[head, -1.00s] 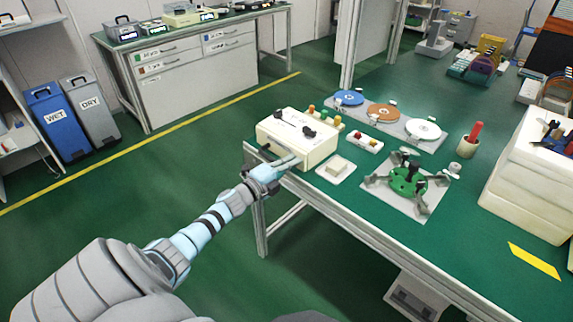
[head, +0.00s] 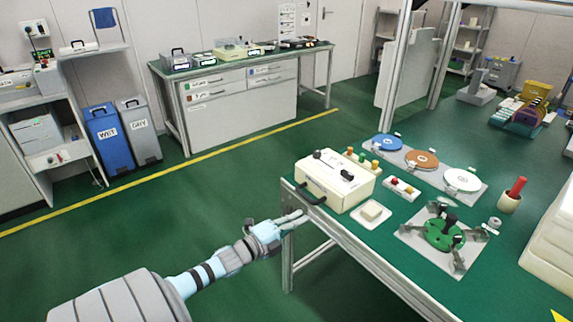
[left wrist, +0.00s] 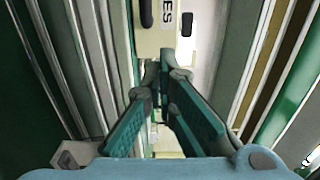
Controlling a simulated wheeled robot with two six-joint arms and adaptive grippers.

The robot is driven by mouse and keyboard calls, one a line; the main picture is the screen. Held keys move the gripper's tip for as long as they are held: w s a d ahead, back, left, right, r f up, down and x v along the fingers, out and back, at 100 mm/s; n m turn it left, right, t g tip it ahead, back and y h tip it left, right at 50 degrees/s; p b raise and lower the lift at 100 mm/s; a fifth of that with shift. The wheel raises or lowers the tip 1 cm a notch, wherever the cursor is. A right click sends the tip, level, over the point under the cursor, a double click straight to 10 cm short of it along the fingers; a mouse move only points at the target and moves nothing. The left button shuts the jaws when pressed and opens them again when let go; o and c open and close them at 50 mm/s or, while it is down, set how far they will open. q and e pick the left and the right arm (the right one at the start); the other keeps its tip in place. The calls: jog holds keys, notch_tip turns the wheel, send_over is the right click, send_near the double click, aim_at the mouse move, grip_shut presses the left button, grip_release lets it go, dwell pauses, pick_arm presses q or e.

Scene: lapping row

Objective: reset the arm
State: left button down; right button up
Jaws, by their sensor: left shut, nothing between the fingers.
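My left gripper (head: 292,219) is shut and empty, at the near left corner of the green-topped bench (head: 372,238). In the left wrist view its fingers (left wrist: 163,75) close together in front of a cream surface with dark lettering. In the head view a cream box (head: 338,182) with a dark handle and black knobs stands on the bench just beyond the gripper. The gripper looks apart from the box. My right gripper is not in view.
Beside the box lie a small white dish (head: 370,214), a row of coloured discs (head: 422,160) and a green fixture on a plate (head: 444,234). Blue and grey bins (head: 108,142) stand far left. The floor left of the bench is clear.

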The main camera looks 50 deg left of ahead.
pick_arm(q)
jog(key=s, duration=0.3)
jog(key=shift+a+p, duration=0.15)
jog(key=shift+p, duration=0.2)
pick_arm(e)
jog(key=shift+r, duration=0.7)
